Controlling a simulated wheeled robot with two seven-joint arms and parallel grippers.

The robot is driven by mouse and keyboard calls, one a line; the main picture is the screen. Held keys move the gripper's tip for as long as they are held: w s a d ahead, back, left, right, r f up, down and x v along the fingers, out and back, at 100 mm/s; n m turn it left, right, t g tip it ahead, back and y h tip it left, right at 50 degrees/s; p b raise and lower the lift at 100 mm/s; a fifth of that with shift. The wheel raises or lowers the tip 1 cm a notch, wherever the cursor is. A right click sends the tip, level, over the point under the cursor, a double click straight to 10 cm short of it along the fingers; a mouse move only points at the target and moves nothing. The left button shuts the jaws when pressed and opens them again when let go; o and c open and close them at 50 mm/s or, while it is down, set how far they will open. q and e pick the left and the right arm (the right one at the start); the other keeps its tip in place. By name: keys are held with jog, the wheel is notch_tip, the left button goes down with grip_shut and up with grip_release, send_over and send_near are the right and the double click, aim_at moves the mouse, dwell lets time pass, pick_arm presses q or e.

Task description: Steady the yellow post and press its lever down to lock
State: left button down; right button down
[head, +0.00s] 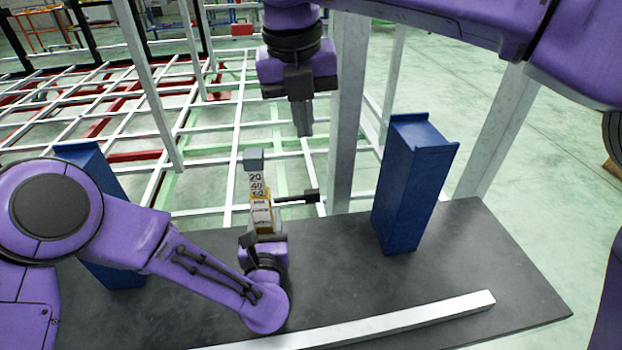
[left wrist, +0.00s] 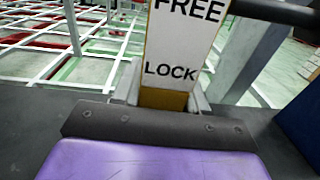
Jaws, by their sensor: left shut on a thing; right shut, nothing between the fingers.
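The yellow post (head: 262,214) stands upright on the dark table, with a white scale plate and a grey top block (head: 253,160). Its dark lever (head: 297,198) sticks out to the right, roughly level. In the left wrist view the post's white plate (left wrist: 178,45) reads FREE above LOCK, and part of the dark lever (left wrist: 275,12) shows at the top right, near FREE. My left gripper (left wrist: 165,102) is shut on the post low down; in the head view its fingers are mostly hidden. My right gripper (head: 303,132) is shut and empty, pointing down above the lever, apart from it.
A blue block (head: 408,185) stands on the table (head: 480,250) to the right, and another blue block (head: 95,165) stands at left behind my left arm. A white bar (head: 400,318) lies along the front. A white metal frame (head: 350,110) rises behind.

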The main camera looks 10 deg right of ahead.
aim_at(311, 191)
pick_arm(q)
jog(key=shift+a, duration=0.2)
pick_arm(e)
jog(key=f, duration=0.4)
jog(key=w+f, duration=0.1)
jog(key=f, duration=0.4)
jog(key=w+d+f, duration=0.1)
jog(key=f, duration=0.4)
jog(key=shift+d, duration=0.15)
